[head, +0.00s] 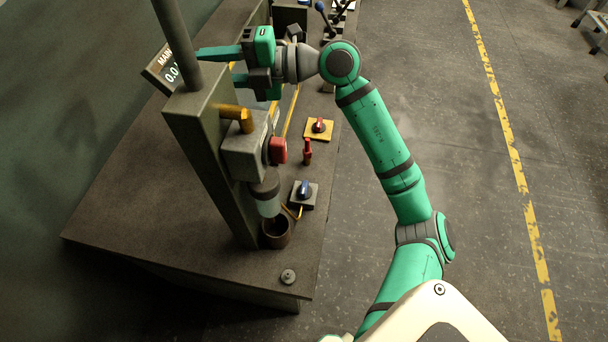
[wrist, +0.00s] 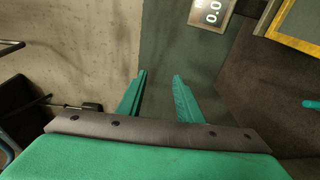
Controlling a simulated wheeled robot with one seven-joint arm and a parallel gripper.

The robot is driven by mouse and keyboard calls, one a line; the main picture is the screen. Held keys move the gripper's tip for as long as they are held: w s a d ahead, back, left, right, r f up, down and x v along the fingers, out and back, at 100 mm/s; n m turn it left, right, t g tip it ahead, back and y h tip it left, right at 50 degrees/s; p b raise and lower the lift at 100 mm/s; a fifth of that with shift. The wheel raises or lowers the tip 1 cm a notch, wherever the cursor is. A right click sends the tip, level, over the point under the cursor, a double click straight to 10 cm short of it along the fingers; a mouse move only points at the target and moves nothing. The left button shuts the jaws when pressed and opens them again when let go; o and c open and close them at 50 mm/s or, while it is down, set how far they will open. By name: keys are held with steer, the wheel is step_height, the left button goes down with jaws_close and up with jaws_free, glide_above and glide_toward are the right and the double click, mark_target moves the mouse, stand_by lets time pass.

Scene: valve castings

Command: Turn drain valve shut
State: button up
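My gripper (head: 217,66) is at the far end of the bench, left of the arm's wrist, with its fingers pointing left. In the wrist view its two green fingers (wrist: 159,76) stand apart with nothing between them. I cannot tell which fitting is the drain valve. A blue-handled knob (head: 305,189) sits on a small grey block near the front of the bench. A red knob (head: 319,126) sits on a yellow plate farther back. A small red upright fitting (head: 307,151) stands between them. My gripper is apart from all three.
A grey post (head: 205,150) carries a housing with a yellow lever (head: 236,112) and a red button (head: 278,150); a dark cup (head: 276,233) is below. A display (head: 165,70) stands beside the post and shows in the wrist view (wrist: 211,14).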

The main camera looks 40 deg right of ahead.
step_height(320, 180, down, 7)
steer(key=s+a+g+h, duration=0.2)
steer(key=g+h, duration=0.1)
steer(key=m+g+h, duration=0.2)
steer(key=g+h, duration=0.6)
steer(key=h, duration=0.2)
glide_above(304, 187)
step_height(304, 187, down, 16)
steer(key=r, duration=0.1)
step_height(304, 187, down, 11)
steer(key=shift+r, duration=0.1)
jaws_close()
